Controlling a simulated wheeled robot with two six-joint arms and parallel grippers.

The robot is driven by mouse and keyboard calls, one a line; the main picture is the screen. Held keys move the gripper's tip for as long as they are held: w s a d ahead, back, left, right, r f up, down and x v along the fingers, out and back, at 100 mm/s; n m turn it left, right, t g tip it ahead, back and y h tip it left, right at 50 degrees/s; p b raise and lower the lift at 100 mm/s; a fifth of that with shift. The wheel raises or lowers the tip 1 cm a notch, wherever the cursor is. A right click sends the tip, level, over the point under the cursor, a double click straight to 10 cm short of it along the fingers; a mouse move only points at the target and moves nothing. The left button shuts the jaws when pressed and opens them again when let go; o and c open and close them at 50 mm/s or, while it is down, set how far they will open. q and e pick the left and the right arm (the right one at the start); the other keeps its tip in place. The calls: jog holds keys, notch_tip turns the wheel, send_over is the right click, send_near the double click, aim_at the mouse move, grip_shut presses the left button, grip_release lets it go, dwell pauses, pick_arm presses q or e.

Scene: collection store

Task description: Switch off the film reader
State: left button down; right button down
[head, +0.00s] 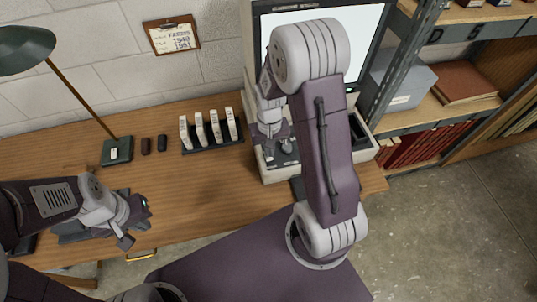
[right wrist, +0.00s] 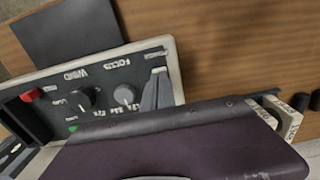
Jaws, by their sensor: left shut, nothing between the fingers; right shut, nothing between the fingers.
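The film reader (head: 262,160) stands at the right end of the wooden desk, its screen (head: 377,20) lit white. My right arm hides much of it in the head view. In the right wrist view its dark control panel (right wrist: 52,112) carries a red switch (right wrist: 29,95), a WIND knob (right wrist: 80,98), a FOCUS knob (right wrist: 124,95) and a small green spot. My right gripper (right wrist: 156,92) is shut and empty, over the panel's edge beside the FOCUS knob; contact cannot be told. My left gripper (head: 130,226) is shut and empty over the desk's front left.
A green lamp (head: 117,150) stands at the desk's back left, beside two small dark objects. A rack (head: 210,147) of several white boxes is left of the reader. Shelves (head: 440,115) with books stand at right. The desk's middle is clear.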

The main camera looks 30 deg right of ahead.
jog(key=shift+f+b, duration=0.65)
jog(key=shift+f, duration=0.3)
dwell(0.8)
jog(key=shift+r, duration=0.15)
notch_tip(320, 180, up, 7)
jog(key=p, duration=0.7)
notch_tip(320, 180, up, 4)
jog(key=w+a+t, duration=0.1)
jog(key=a, duration=0.1)
jog(key=s+a+r+n, duration=0.2)
jog(key=s+a, duration=0.1)
jog(key=s, duration=0.6)
jog(key=shift+s+r, duration=0.2)
jog(key=shift+r, duration=0.05)
